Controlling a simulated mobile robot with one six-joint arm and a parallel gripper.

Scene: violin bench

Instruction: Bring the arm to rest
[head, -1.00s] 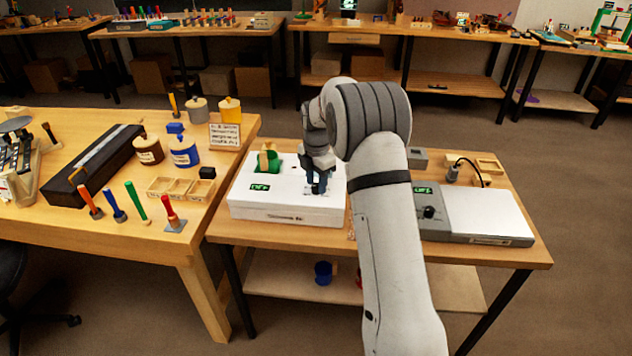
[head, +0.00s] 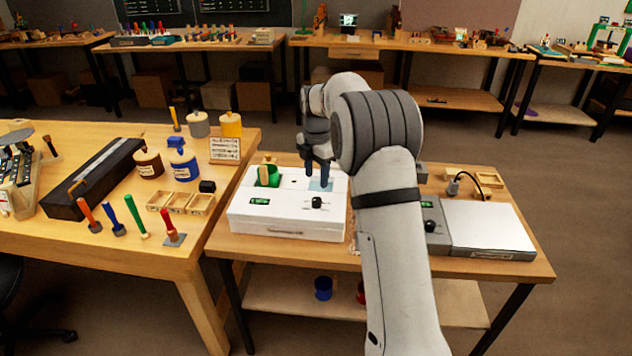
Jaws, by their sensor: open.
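My gripper (head: 319,180) points down above the white box-shaped device (head: 288,231) on the small wooden table. Its fingers are apart with nothing seen between them. A black knob (head: 316,202) on the device's top shows just below the fingertips, apart from them. A light blue square (head: 327,186) lies on the top behind the fingers. My arm hides the middle of the small table.
A grey-and-white device (head: 490,228) with a cable stands on the right of the small table. On the left bench (head: 130,240) are jars, upright colored tools, a wooden tray (head: 180,202) and a long black case (head: 92,178). Cups stand on the shelf below.

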